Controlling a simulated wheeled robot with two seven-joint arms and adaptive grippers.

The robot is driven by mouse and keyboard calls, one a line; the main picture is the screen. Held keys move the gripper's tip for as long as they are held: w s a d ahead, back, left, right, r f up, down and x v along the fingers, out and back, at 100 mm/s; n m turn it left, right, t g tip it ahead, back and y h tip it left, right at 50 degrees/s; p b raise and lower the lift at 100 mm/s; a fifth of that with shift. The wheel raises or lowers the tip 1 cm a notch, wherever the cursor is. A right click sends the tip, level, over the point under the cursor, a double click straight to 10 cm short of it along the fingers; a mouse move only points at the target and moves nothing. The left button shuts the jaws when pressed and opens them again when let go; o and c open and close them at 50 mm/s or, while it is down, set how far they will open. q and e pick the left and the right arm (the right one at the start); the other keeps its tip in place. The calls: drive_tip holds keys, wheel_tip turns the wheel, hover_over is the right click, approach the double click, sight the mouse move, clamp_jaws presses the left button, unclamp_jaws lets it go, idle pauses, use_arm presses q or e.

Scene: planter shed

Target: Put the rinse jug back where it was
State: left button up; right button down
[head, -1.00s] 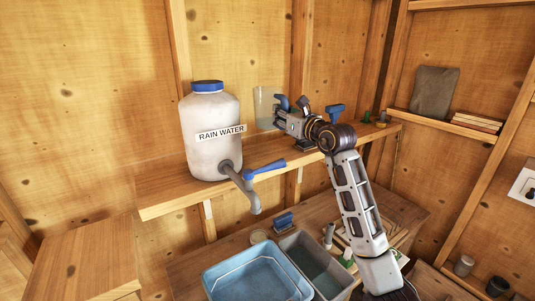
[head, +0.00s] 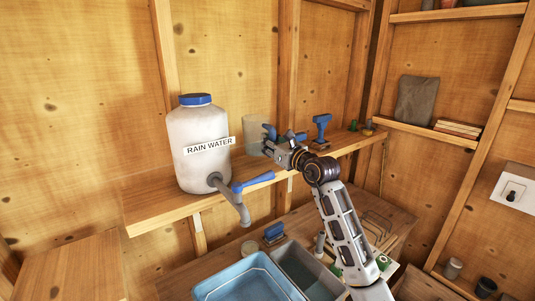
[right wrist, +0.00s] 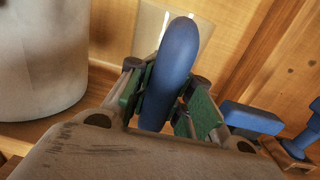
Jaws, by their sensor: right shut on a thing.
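The rinse jug (head: 253,136) is a clear, pale jug with a blue handle. It stands upright at the back shelf, right of the rain water container (head: 198,165). My right gripper (head: 270,141) is shut on its handle, which shows large between the green finger pads (right wrist: 163,95) in the right wrist view (right wrist: 175,65). My left gripper is not in view.
The shelf (head: 155,203) also bears a blue-handled tool (head: 321,128) to the right of my gripper. The container's grey spout with a blue lever (head: 253,182) sticks out in front. Below are a blue tub (head: 212,286) and a grey basin (head: 283,252).

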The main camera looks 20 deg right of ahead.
drive_tip(key=shift+f, duration=0.15)
drive_tip(key=shift+f, duration=1.85)
drive_tip(key=shift+f, duration=0.15)
drive_tip(key=c, duration=1.3)
unclamp_jaws()
drive_tip(key=shift+o, duration=0.2)
drive_tip(key=shift+s+d, duration=0.25)
drive_tip(key=shift+s, duration=0.45)
drive_tip(key=b+v, duration=0.2)
drive_tip(key=v, duration=0.8)
drive_tip(key=shift+s, duration=0.3)
